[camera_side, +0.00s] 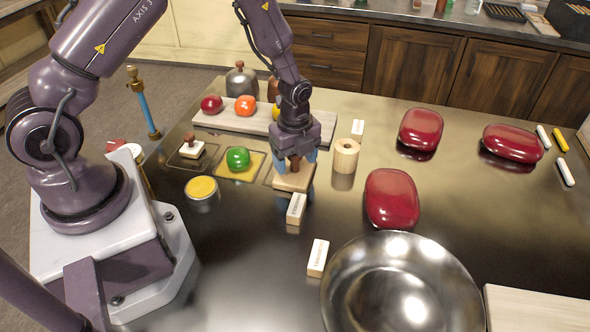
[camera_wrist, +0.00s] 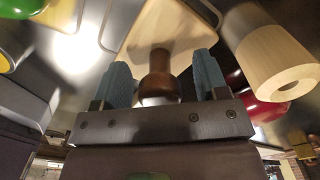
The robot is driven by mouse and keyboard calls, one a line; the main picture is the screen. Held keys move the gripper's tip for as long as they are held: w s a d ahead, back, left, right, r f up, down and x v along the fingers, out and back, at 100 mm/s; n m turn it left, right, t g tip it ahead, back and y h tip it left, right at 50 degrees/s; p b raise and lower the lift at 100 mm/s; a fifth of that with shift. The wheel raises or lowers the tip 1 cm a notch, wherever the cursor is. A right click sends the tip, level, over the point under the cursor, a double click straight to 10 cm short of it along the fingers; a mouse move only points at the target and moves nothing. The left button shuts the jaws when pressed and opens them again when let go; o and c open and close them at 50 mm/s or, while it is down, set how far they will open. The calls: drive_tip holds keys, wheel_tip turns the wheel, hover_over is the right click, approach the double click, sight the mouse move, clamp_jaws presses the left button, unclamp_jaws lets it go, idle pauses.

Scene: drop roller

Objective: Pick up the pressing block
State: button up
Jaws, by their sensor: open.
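The pressing block is a pale wooden square (camera_side: 292,180) with a dark brown turned handle, directly below my gripper (camera_side: 293,164). In the wrist view, its pale base (camera_wrist: 172,22) lies beyond the fingertips and its handle (camera_wrist: 160,75) stands between the two blue fingers of my gripper (camera_wrist: 162,66). The gripper is open, with a visible gap on each side of the handle. In the side view the fingers and wrist hide most of the handle.
A wooden roller (camera_side: 345,156) stands close on the right. A green fruit (camera_side: 238,159) on a yellow square and a small stamp (camera_side: 192,147) are on the left. White label blocks (camera_side: 296,208) stand in front. A metal bowl (camera_side: 400,285) and red cushion-like objects (camera_side: 391,198) lie farther right.

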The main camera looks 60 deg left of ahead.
drive_tip(key=c, duration=1.1)
drive_tip(key=shift+r, duration=0.1)
drive_tip(key=shift+r, duration=0.55)
drive_tip(key=s+d+r, duration=0.1)
drive_tip(key=s+r, duration=1)
drive_tip(key=s, duration=0.3)
drive_tip(key=shift+d+r, duration=0.15)
drive_tip(key=shift+r, duration=0.2)
